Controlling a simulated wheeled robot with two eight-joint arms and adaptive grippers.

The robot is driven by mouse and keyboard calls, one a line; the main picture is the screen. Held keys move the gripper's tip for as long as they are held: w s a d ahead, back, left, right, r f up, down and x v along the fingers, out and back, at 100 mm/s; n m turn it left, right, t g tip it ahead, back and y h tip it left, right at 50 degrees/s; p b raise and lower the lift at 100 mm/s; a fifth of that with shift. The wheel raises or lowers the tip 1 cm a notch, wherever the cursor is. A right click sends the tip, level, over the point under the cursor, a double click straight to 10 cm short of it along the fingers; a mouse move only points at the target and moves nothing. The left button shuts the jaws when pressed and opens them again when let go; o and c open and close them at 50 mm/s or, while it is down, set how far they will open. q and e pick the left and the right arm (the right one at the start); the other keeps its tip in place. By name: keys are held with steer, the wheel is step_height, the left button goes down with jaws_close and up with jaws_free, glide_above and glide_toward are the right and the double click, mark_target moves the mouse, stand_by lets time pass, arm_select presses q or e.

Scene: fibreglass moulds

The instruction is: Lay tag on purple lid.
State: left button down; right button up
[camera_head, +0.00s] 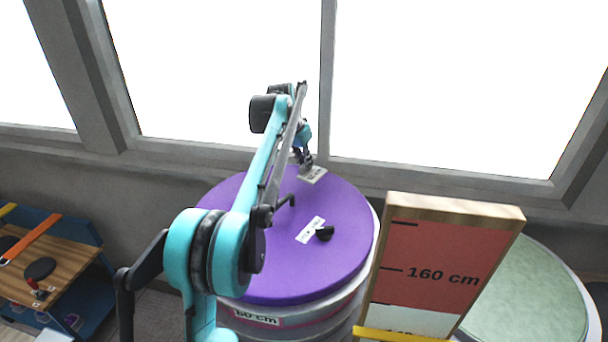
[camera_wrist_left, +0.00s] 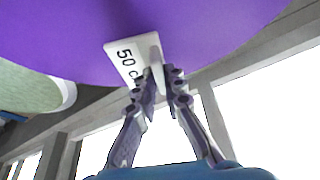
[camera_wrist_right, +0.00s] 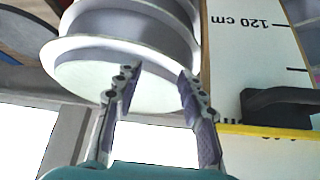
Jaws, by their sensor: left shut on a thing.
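The purple lid (camera_head: 345,205) is a round disc on top of a pale drum. My left gripper (camera_head: 306,163) is over its far edge, shut on a white tag (camera_head: 313,175). In the left wrist view the tag (camera_wrist_left: 125,62) reads "50 c", its end hidden; the fingertips (camera_wrist_left: 160,80) grip its raised white tab. The tag is over the lid (camera_wrist_left: 220,30) near the rim; I cannot tell if it touches. Another white tag (camera_head: 308,229) lies on the lid beside a small black knob (camera_head: 325,233). My right gripper (camera_wrist_right: 158,78) is open and empty, seen only in the right wrist view.
A wood-framed height board (camera_head: 440,255) marked "160 cm" stands right of the drum, in front of a green-topped round (camera_head: 525,295). A "60 cm" label (camera_head: 257,318) is on the drum's side. A wooden bench (camera_head: 50,265) stands left. Windows are behind. Stacked pale rounds (camera_wrist_right: 120,45) are near my right gripper.

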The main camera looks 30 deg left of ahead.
mark_target(304, 172)
arm_select(q)
steer(key=shift+s+a+f, duration=0.1)
steer(key=shift+s+f, duration=0.05)
steer(key=shift+f, duration=0.1)
step_height(304, 172, down, 3)
steer(key=shift+f+p, duration=0.15)
steer(key=shift+p, duration=0.2)
steer(key=shift+f, duration=0.25)
steer(key=shift+f, duration=0.15)
steer(key=c, duration=1.6)
jaws_free()
